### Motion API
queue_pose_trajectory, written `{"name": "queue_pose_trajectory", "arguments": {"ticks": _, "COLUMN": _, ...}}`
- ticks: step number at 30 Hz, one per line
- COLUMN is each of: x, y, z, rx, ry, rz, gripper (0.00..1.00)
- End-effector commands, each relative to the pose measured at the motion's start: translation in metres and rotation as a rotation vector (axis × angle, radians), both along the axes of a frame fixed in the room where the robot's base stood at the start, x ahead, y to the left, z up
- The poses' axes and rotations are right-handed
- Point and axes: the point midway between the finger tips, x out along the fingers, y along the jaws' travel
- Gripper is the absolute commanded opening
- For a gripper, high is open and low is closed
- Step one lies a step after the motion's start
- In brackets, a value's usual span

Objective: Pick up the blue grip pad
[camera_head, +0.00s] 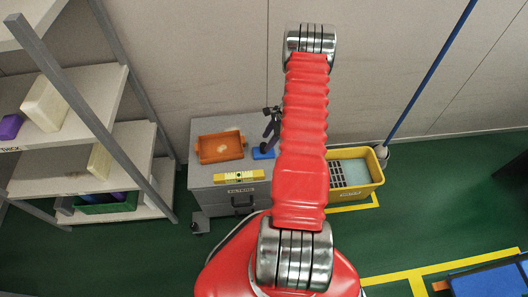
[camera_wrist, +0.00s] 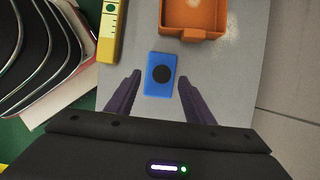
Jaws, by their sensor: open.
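The blue grip pad (camera_wrist: 160,58) is a flat blue rectangle with a dark round spot in its middle. It lies on the grey cabinet top (camera_wrist: 227,75). In the wrist view my gripper (camera_wrist: 159,80) is open, with its two dark fingers either side of the pad's lower end in the picture and a gap on each side. Nothing is between the fingers but the view of the pad. In the head view the blue pad (camera_head: 263,152) shows partly, beside my dark gripper (camera_head: 271,128) and my red arm. I cannot tell the height of the fingertips above the pad.
An orange tray (camera_head: 221,147) and a yellow level (camera_head: 239,176) share the cabinet top. A yellow mop bucket (camera_head: 375,175) with a blue-handled mop stands to the right on the green floor. Shelves (camera_head: 85,92) with boxes stand to the left. A plain wall is behind the cabinet.

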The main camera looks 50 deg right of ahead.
Motion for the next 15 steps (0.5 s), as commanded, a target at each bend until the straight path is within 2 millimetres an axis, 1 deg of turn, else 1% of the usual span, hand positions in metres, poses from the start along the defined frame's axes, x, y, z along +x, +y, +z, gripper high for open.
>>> {"name": "queue_pose_trajectory", "arguments": {"ticks": 10, "x": 0.000, "y": 0.000, "z": -0.002, "rx": 0.000, "ry": 0.000, "rz": 0.000, "gripper": 0.48}}
{"name": "queue_pose_trajectory", "arguments": {"ticks": 15, "x": 0.005, "y": 0.004, "z": -0.015, "rx": 0.000, "ry": 0.001, "rz": 0.001, "gripper": 0.48}}
